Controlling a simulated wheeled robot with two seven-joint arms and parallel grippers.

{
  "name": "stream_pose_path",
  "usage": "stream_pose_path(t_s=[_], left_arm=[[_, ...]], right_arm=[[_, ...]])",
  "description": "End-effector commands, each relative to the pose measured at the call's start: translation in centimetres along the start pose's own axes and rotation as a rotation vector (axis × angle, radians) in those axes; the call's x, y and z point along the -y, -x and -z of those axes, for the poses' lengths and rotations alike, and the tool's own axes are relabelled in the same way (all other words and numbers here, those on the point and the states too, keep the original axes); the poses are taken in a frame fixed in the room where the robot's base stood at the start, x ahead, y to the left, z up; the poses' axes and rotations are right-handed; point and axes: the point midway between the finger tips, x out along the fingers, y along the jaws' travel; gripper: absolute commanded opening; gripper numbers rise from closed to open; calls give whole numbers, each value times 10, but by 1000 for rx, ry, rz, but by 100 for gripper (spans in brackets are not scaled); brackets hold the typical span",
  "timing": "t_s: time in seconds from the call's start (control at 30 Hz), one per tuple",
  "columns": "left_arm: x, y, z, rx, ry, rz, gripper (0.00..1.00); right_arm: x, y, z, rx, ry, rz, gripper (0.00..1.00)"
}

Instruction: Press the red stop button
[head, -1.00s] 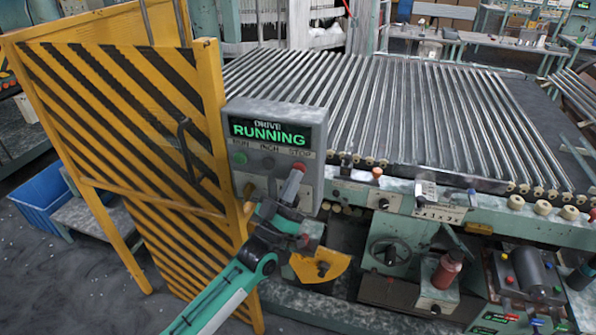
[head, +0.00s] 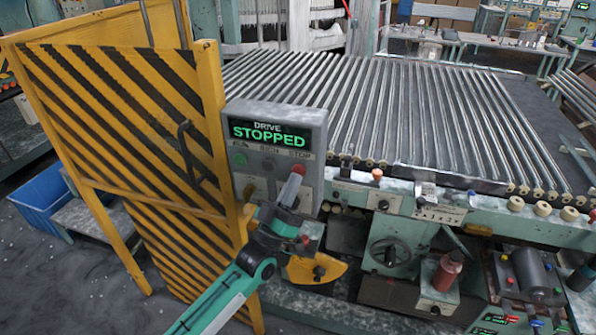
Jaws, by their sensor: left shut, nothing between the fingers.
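The grey drive control box (head: 310,118) stands right of the striped gate. Its display (head: 270,133) reads "DRIVE STOPPED" in green. The red stop button (head: 299,169) sits at the right under the "STOP" label, with its upper part showing. A green button (head: 240,159) is at the left under its own label. My left gripper (head: 294,180) is shut and empty, its tip at the stop button, overlapping its lower part. Whether the tip touches it cannot be told for certain. My right gripper is not in view.
A yellow-and-black striped gate (head: 125,130) stands close on the left. The roller bed (head: 390,105) with several metal rollers lies behind and to the right. A handwheel (head: 390,252) and a red cylinder (head: 447,268) are at the lower right. A blue bin (head: 45,198) is on the floor.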

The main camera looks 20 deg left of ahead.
Motion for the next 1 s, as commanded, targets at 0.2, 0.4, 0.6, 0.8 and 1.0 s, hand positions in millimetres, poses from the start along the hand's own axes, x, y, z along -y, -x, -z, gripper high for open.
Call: stream_pose_path(t_s=[0.2, 0.4, 0.6, 0.8, 1.0], left_arm=[[-4, 4, 4, -1, 0, -1, 0], [-4, 4, 4, -1, 0, -1, 0], [-11, 14, 11, 1, 0, 0, 0], [-21, 28, 22, 1, -1, 0, 0], [-28, 38, 29, -1, -1, -1, 0]], right_arm=[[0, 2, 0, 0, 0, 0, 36], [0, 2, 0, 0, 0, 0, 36], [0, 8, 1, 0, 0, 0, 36], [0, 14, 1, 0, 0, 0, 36], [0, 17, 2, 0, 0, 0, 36]])
